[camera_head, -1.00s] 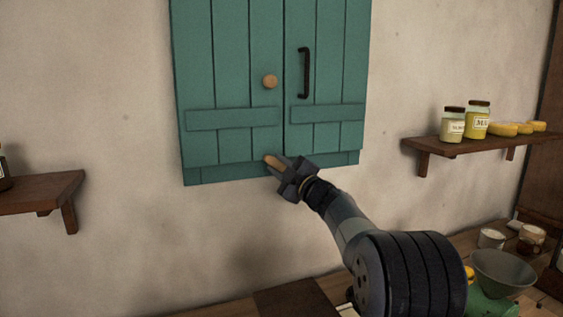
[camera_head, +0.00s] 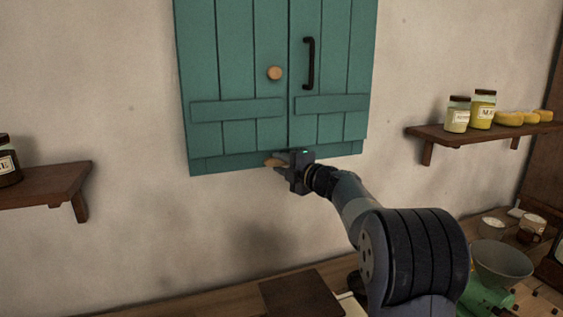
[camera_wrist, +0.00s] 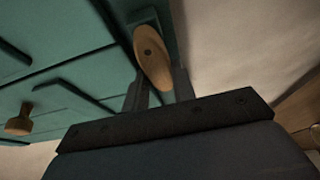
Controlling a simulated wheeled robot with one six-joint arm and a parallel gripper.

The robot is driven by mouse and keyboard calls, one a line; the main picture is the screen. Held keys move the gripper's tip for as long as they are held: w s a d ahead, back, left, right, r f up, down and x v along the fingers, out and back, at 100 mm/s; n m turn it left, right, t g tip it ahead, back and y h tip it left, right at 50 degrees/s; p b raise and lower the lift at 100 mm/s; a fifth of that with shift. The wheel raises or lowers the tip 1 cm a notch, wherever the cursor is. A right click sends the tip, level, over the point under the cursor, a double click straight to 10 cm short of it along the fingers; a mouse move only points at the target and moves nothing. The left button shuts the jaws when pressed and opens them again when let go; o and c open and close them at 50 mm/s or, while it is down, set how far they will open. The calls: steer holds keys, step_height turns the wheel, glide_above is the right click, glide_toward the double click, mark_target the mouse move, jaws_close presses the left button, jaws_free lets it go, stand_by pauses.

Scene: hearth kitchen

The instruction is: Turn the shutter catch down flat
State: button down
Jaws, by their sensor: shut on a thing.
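The shutter catch (camera_head: 272,163) is a small tan wooden tongue at the bottom edge of the teal shutters (camera_head: 232,80). In the head view it lies nearly level, its free part pointing left. In the wrist view the catch (camera_wrist: 151,55) is a rounded oblong with a dark pivot spot. My gripper (camera_head: 283,160) is at the catch's right end, shut on it. The wrist view shows the fingers (camera_wrist: 160,90) on either side of the catch's near end. The gripped end is partly hidden by the fingers.
A round wooden knob (camera_head: 274,73) and a black handle (camera_head: 308,63) stand out from the shutters. A left shelf (camera_head: 50,186) holds a jar. A right shelf (camera_head: 470,134) holds jars and yellow items. The counter (camera_head: 215,303) is below. Wall beneath the shutters is bare.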

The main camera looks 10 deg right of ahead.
steer(key=shift+f, duration=0.1)
stand_by(0.3)
steer(key=c, duration=1.2)
jaws_free()
steer(key=shift+o, duration=0.2)
steer(key=b+v, duration=0.3)
steer(key=v, duration=0.7)
steer(key=shift+s+d, duration=0.25)
steer(key=shift+s, duration=0.1)
steer(key=p+x, duration=0.3)
steer(key=x, duration=0.8)
